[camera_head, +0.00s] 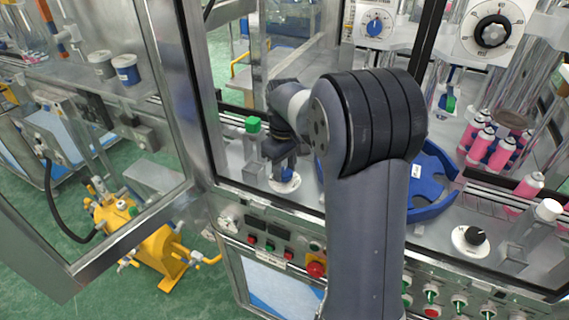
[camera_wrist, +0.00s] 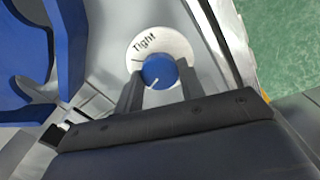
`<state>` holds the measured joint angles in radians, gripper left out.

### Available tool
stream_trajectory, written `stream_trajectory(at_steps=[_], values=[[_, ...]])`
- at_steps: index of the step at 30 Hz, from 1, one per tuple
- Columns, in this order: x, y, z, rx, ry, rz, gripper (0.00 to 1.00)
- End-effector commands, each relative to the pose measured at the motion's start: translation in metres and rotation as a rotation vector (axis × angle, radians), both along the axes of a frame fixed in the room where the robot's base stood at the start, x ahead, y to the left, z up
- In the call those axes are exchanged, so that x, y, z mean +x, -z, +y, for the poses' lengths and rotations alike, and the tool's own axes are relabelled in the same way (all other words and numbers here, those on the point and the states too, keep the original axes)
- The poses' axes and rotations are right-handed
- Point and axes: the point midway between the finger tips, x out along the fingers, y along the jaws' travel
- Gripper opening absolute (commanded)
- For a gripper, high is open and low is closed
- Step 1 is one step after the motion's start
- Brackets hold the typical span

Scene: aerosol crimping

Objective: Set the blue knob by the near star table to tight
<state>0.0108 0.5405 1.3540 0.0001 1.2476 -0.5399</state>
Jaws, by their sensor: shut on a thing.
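The blue knob (camera_wrist: 160,68) sits on a round white dial plate (camera_wrist: 144,42) in the wrist view. The word "Tight" is printed on the plate's upper left part. The knob's white pointer line is on its lower side in the picture, away from that word. My gripper (camera_wrist: 160,80) has one finger on each side of the knob and is shut on it. In the head view my gripper (camera_head: 279,152) points down over the same dial, and the knob is mostly hidden. The blue star table (camera_head: 436,180) is to the right, partly behind my arm.
A green-topped post (camera_head: 252,126) stands close behind my gripper. The open door (camera_head: 95,130) is at the left, and a control panel (camera_head: 270,235) runs along the front.

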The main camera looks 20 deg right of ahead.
Motion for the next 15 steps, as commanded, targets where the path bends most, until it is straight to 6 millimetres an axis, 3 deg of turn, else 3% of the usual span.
stream_trajectory(at_steps=[15], values=[[0.0002, -0.0016, -0.0003, 0.0, 0.491, 0.0, 0.14]])
